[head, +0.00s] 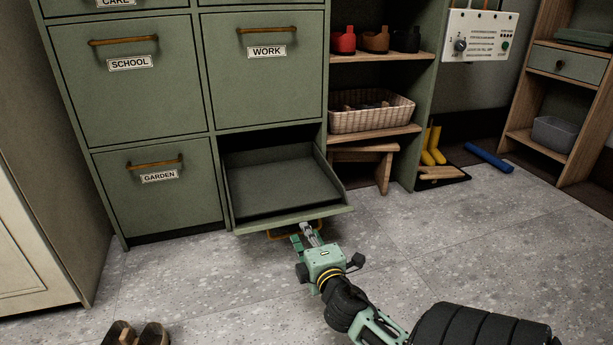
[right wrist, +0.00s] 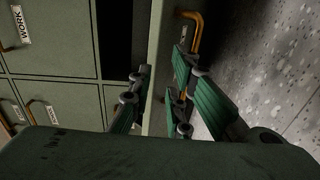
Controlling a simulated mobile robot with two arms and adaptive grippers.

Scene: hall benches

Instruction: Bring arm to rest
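My right gripper (head: 302,232) is at the front of an open, empty green drawer (head: 285,188) at the bottom of the cabinet. In the right wrist view the gripper (right wrist: 162,70) has its two fingers apart, with the edge of the drawer front (right wrist: 157,55) showing in the gap. The brass drawer handle (head: 284,234) is close beside the fingers. It also shows in the right wrist view (right wrist: 196,30), passing behind the right-hand finger; I cannot tell whether they touch. No object is held. My left gripper is in neither view.
Closed drawers labelled GARDEN (head: 160,205), SCHOOL (head: 130,85) and WORK (head: 265,75) surround the open one. Brown shoes (head: 138,335) stand on the floor at lower left. Yellow boots (head: 433,145) and a blue roll (head: 490,158) are at right. The grey floor (head: 480,235) is mostly clear.

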